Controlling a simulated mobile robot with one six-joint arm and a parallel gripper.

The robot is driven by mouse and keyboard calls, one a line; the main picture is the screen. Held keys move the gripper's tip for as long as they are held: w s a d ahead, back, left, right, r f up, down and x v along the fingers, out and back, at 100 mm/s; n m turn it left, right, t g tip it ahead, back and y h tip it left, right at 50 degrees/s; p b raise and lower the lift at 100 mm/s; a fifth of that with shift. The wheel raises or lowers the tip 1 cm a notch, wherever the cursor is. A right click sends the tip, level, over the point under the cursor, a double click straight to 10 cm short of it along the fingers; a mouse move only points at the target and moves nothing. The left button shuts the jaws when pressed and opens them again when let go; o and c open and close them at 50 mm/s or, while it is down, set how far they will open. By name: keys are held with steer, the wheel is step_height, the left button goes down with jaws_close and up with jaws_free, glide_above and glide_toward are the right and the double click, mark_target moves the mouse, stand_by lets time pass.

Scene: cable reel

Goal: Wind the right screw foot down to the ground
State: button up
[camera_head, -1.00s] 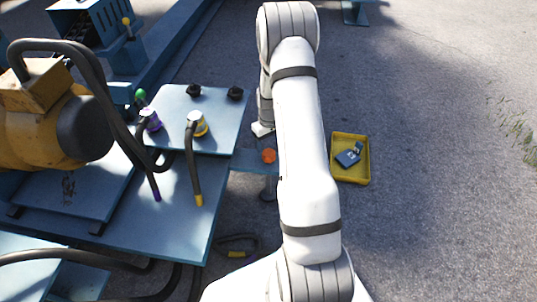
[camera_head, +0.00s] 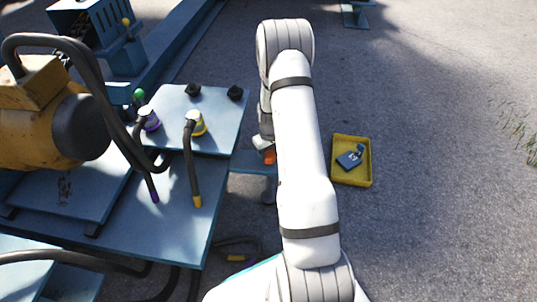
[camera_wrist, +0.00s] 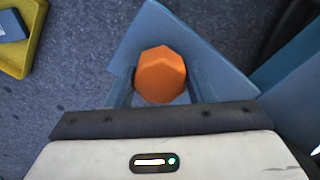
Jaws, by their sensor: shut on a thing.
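The orange knob (camera_head: 269,157) of the screw foot sits on the blue bracket (camera_head: 250,166) that juts right from the blue frame. Below the bracket, part of the foot (camera_head: 268,194) shows in shadow beside my arm; I cannot tell whether it touches the ground. In the wrist view the faceted orange knob (camera_wrist: 160,75) lies between the two fingers of my gripper (camera_wrist: 161,84), which is shut on it from above. In the head view my gripper (camera_head: 264,145) is partly hidden by my arm.
A yellow tray (camera_head: 363,182) with a blue item (camera_head: 350,158) in it stands on the ground to the right. On the left are a blue panel (camera_head: 221,115) with plugs and hanging cables, and a yellow machine (camera_head: 30,120). Open pavement lies to the right.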

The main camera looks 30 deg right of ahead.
steer(key=shift+a, duration=0.1)
steer(key=c, duration=0.3)
steer(key=shift+m, duration=0.3)
steer(key=m+p, duration=0.2)
steer(key=m, duration=0.3)
steer(key=shift+r, duration=0.1)
steer(key=m+p, duration=0.1)
steer(key=m, duration=0.5)
steer(key=shift+p, duration=0.4)
steer(key=m+p, duration=0.1)
steer(key=m, duration=0.5)
steer(key=shift+w+m, duration=0.1)
steer(key=shift+m, duration=0.3)
steer(key=m, duration=0.6)
steer(key=shift+p, duration=0.4)
steer(key=shift+m, duration=0.4)
